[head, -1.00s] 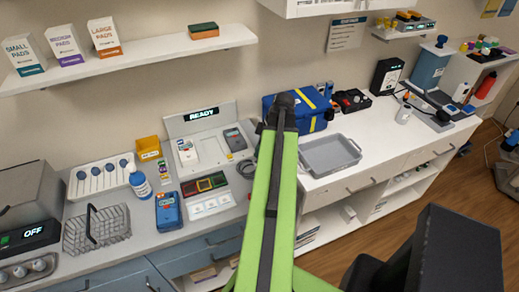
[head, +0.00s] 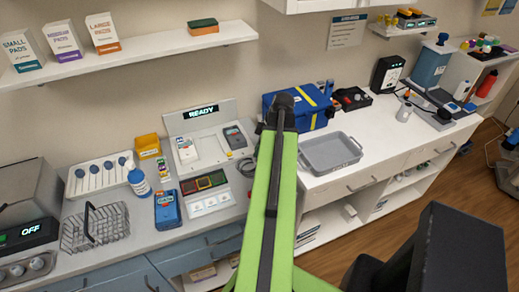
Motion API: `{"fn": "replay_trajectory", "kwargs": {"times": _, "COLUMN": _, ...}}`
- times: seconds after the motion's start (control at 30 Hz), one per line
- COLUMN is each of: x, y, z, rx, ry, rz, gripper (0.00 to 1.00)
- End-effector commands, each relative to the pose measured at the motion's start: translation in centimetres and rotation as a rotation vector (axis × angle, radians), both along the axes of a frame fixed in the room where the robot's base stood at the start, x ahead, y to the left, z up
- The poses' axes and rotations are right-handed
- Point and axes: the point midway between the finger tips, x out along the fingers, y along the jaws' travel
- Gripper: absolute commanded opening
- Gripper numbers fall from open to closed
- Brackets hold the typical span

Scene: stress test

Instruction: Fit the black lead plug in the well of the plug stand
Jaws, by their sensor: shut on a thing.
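My green arm (head: 268,200) rises through the middle of the head view, up to a dark joint (head: 284,101). My gripper is not in view; nothing past that joint shows. I cannot make out the black lead plug. I cannot single out the plug stand or its well for sure. A black tray (head: 340,100) with a red item and a round grey piece lies on the white counter, right of the blue case (head: 318,122). A black box with a lit face (head: 388,74) stands farther right, with a dark cable near it.
A grey tray (head: 331,171) sits at the white counter's front, close to my arm. A wire basket (head: 70,238), a blue meter (head: 168,211), a white bottle (head: 140,189) and a READY panel (head: 203,112) stand on the left counter. Shelves hang above.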

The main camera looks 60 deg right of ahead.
Motion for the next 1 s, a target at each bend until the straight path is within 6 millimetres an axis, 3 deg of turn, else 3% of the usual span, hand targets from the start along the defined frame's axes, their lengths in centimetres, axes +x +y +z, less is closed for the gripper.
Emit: {"fn": "replay_trajectory", "kwargs": {"times": 1.0, "x": 0.0, "y": 0.1, "z": -1.2, "rx": 0.000, "ry": 0.000, "rz": 0.001, "gripper": 0.00}}
